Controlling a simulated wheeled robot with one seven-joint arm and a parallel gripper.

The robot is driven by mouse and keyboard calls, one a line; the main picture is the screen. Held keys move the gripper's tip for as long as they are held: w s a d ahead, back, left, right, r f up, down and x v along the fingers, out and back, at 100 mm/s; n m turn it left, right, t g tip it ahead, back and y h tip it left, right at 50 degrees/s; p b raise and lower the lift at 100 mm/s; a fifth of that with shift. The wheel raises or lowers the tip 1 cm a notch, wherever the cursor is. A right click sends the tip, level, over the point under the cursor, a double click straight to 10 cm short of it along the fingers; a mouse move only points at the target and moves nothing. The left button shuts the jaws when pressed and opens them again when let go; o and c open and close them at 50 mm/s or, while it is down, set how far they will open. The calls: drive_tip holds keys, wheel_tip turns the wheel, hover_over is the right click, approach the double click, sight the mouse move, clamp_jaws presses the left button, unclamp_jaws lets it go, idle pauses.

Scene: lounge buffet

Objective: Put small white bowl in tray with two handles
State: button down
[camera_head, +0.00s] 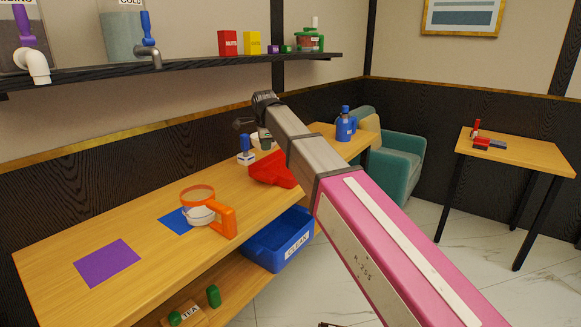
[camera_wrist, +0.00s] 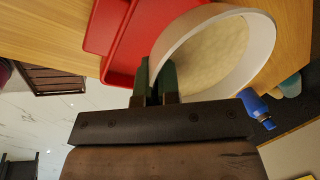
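The small white bowl (camera_wrist: 262,45) is large in the wrist view, with its near rim between my gripper's two dark fingers (camera_wrist: 156,82). The fingers are close together on the bowl's wall. In the head view the bowl (camera_head: 257,141) shows only in part behind my gripper (camera_head: 264,136), at the back of the long counter. The red tray (camera_head: 262,171) lies on the counter just in front of it, partly covered by my arm. In the wrist view the tray (camera_wrist: 122,62) is left of the bowl, which overlaps its edge. Whether the bowl touches the counter is hard to tell.
A blue-handled dispenser (camera_head: 246,155) stands left of the tray. A blue bin labelled CLEAN (camera_head: 277,242) is below the counter edge.

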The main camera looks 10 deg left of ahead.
drive_tip(key=w+d+f, duration=0.4)
drive_tip(key=w+d, duration=0.1)
drive_tip(key=w+d+f, duration=0.2)
drive_tip(key=shift+w+d+f, duration=0.25)
drive_tip(key=shift+w+d, duration=0.05)
drive_tip(key=shift+d, duration=0.05)
drive_tip(key=shift+d+f, duration=0.1)
drive_tip(key=shift+f, duration=1.95)
drive_tip(key=c, duration=1.3)
unclamp_jaws()
drive_tip(key=shift+f, duration=0.1)
drive_tip(key=shift+c, duration=0.2)
drive_tip(key=v, duration=1.2)
